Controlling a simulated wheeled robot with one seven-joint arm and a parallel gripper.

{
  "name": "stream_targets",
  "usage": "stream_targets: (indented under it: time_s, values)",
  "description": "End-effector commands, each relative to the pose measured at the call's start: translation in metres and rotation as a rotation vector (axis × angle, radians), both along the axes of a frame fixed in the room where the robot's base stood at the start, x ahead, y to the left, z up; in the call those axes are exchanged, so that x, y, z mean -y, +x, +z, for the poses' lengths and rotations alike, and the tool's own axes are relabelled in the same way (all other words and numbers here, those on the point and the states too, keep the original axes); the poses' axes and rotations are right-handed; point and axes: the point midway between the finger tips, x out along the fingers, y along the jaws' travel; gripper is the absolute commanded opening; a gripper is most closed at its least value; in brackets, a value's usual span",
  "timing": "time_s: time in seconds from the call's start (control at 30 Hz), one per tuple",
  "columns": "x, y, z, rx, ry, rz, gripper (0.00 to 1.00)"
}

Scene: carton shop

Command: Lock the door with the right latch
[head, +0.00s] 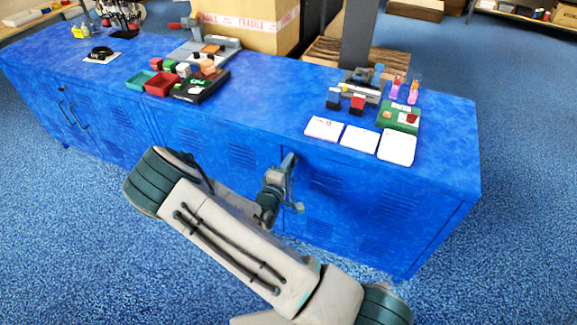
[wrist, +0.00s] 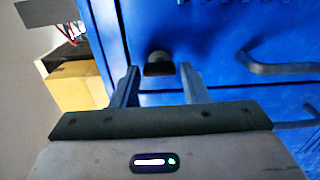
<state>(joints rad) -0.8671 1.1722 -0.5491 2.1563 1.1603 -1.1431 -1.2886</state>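The blue cabinet (head: 225,160) runs across the head view, with vented doors on its front. My gripper (head: 291,162) is in front of the cabinet's right part and hides some of that front. In the wrist view, a small dark latch knob (wrist: 158,64) sticks out from the blue door face (wrist: 215,50). My gripper (wrist: 159,75) is open around it, one finger on each side, with a gap visible on both sides. I cannot tell whether the fingertips reach past the knob. The latch itself is hidden by my arm in the head view.
Blue bar handles (wrist: 275,68) lie right of the knob in the wrist view. The cabinet top carries red and teal trays (head: 161,84), white cards (head: 359,138) and a green board (head: 399,117). A carton (head: 250,22) stands behind. Blue floor (head: 60,240) is open in front.

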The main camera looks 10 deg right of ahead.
Motion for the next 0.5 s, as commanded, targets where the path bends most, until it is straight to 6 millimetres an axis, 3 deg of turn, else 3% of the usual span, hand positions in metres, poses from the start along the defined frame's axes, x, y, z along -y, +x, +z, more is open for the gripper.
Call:
stream_targets:
  time_s: [0.33,0.5]
  values:
    - [0.001,-0.002,0.000,0.000,0.001,-0.005,0.53]
    - [-0.011,-0.015,0.000,-0.001,0.002,-0.001,0.53]
